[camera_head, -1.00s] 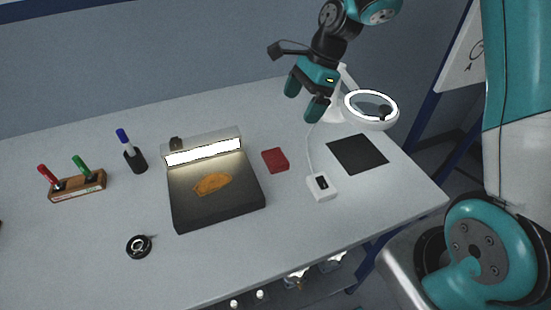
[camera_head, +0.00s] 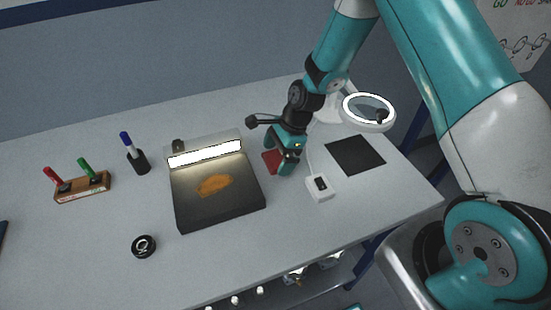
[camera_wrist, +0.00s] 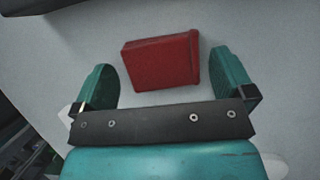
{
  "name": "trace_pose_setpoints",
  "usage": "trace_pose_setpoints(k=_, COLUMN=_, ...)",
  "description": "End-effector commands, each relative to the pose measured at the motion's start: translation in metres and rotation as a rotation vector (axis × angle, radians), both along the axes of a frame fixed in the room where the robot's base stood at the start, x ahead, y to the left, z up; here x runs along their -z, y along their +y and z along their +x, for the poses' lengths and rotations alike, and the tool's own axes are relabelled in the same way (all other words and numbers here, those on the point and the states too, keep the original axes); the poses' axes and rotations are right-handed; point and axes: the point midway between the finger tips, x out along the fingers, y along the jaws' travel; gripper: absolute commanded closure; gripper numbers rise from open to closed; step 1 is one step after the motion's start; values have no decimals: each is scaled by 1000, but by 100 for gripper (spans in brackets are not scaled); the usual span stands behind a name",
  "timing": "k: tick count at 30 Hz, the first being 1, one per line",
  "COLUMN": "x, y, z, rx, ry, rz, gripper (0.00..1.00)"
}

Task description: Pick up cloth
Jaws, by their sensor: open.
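The red folded cloth (camera_head: 270,161) lies on the table just right of the dark inspection box, partly hidden by my gripper. In the wrist view the cloth (camera_wrist: 161,63) is a thick red block-like shape with a fold edge on its right side. My gripper (camera_head: 279,164) is low over it and open. In the wrist view the teal fingers of my gripper (camera_wrist: 163,78) stand on the left and right of the cloth, with a gap on each side. Nothing is held.
The dark box (camera_head: 219,208) with a lit bar and an orange-brown part (camera_head: 214,186) is close on the left. A small white device (camera_head: 320,187), a black mat (camera_head: 355,155) and a ring lamp (camera_head: 347,109) are on the right. Pens stand farther left.

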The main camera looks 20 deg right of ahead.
Motion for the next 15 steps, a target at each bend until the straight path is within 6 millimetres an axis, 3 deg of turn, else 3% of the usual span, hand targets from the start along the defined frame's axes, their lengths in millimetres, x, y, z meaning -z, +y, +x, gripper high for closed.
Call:
trace_pose_setpoints(k=9, x=8, y=3, z=0, rx=0, ry=-1, rz=-1, gripper=0)
trace_pose_setpoints(k=11, x=8, y=3, z=0, rx=0, ry=-1, rz=-1, gripper=12)
trace_pose_setpoints(k=15, x=8, y=3, z=0, rx=0, ry=-1, rz=-1, gripper=44)
